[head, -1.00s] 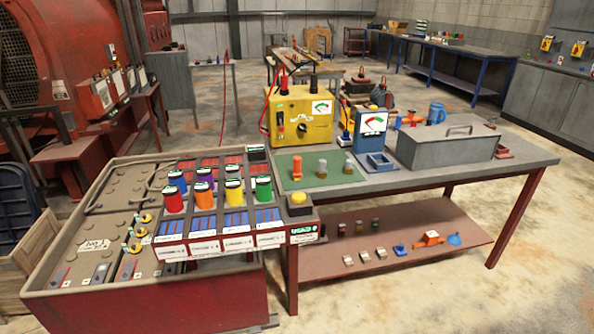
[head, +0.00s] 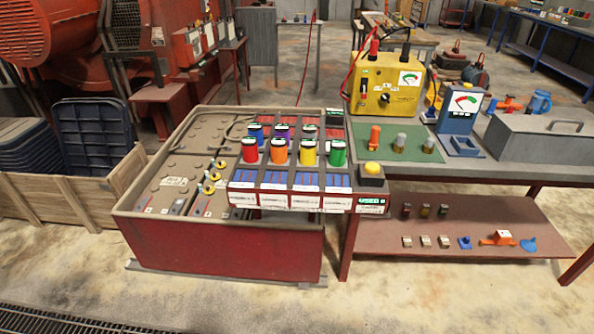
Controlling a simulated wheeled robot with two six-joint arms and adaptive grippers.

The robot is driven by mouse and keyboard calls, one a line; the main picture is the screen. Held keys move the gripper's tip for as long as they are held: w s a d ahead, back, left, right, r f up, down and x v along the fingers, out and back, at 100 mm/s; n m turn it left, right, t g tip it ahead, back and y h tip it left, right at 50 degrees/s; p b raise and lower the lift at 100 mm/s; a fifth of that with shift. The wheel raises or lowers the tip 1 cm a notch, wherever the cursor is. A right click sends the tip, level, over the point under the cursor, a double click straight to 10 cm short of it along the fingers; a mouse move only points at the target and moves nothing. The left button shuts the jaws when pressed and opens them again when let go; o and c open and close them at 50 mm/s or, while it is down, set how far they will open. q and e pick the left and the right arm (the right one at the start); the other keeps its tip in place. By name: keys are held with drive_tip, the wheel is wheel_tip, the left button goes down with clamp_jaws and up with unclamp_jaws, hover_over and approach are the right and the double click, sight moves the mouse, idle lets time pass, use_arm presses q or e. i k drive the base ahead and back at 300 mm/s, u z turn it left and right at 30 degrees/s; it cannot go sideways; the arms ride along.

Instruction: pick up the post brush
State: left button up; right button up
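A green mat (head: 391,152) lies on the workbench, right of the colored cans. On it stand an orange upright piece (head: 375,135) and two small grey-topped cylinders (head: 399,142). One of these may be the post brush, but they are too small for me to tell. Neither of my grippers shows in the head view.
A red battery box (head: 215,252) stands in front, with a rack of colored cans (head: 308,152) along its right side. Behind the mat is a yellow tester (head: 390,95); a grey toolbox (head: 540,135) sits right. A lower shelf (head: 460,212) holds small parts.

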sight(372, 142)
drive_tip(key=k, duration=0.6)
drive_tip(key=z, duration=0.5)
drive_tip(key=i, duration=0.95)
drive_tip(key=u, duration=0.45)
drive_tip(key=i, duration=0.7)
drive_tip(key=u, duration=0.65)
